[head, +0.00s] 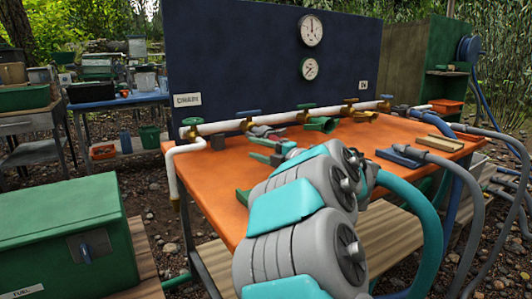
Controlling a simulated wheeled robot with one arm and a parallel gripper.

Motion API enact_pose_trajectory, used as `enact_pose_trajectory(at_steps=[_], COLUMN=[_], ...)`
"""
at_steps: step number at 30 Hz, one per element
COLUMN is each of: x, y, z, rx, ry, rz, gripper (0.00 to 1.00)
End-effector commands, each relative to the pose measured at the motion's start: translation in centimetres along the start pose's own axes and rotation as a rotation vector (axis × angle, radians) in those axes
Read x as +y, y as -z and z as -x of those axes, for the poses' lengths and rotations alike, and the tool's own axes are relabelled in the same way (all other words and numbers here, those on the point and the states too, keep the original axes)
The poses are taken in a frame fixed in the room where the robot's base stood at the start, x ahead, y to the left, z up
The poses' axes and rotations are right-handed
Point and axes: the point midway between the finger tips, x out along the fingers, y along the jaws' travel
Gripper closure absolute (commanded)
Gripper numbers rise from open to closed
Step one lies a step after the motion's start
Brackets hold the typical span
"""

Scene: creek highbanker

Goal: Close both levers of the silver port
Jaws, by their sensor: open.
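A small grey, silvery fitting with red parts (262,131) hangs below the white pipe, above the orange table; it looks like the silver port. Its levers are too small and too partly covered to tell whether they are open or shut. My gripper (262,151) is open, with its green fingers spread and pointing left over the table. It is just in front of and below the fitting in the picture. I see nothing between the fingers, and cannot tell whether they touch the fitting. My arm covers much of the table's front.
The white pipe (225,127) carries several valves along the blue panel (240,60) with two gauges. A green port (320,124) is right of the fitting. Blue and tan blocks lie at right on the orange table (210,185). Hoses crowd the right edge. A green box (60,235) stands front left.

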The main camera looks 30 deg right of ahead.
Motion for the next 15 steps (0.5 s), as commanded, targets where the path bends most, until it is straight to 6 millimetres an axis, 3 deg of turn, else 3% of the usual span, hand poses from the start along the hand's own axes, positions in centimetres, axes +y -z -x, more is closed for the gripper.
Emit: enact_pose_trajectory(at_steps=[6,15], x=[-0.1,-0.1], y=[-0.1,-0.1], z=[2.5,3.2], rx=[-0.002,0.000], ry=[0.001,0.001], rz=[-0.003,-0.003], gripper=[0.56,0.56])
